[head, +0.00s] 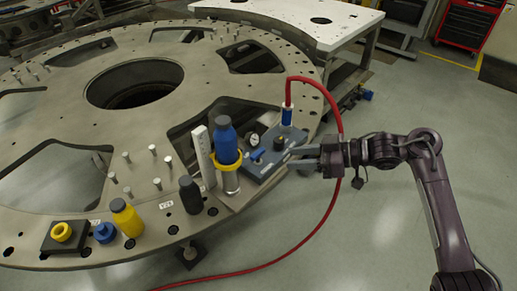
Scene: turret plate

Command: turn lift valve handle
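A grey-blue valve panel (262,172) lies on the right edge of the turret plate. It carries a small blue handle (257,154), a black knob (279,143) and a round gauge (253,140). I cannot tell for certain which part is the lift valve handle. My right gripper (294,158) reaches in from the right at the panel's right edge, close to the black knob. Its two fingers look apart, with nothing seen between them. Whether they touch the panel is too small to tell. My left gripper is not in view.
A red hose (327,93) rises from a blue fitting (287,115), passes by my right gripper and runs along the floor. Yellow (126,216) and black (190,194) bottles stand on the plate (60,120).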

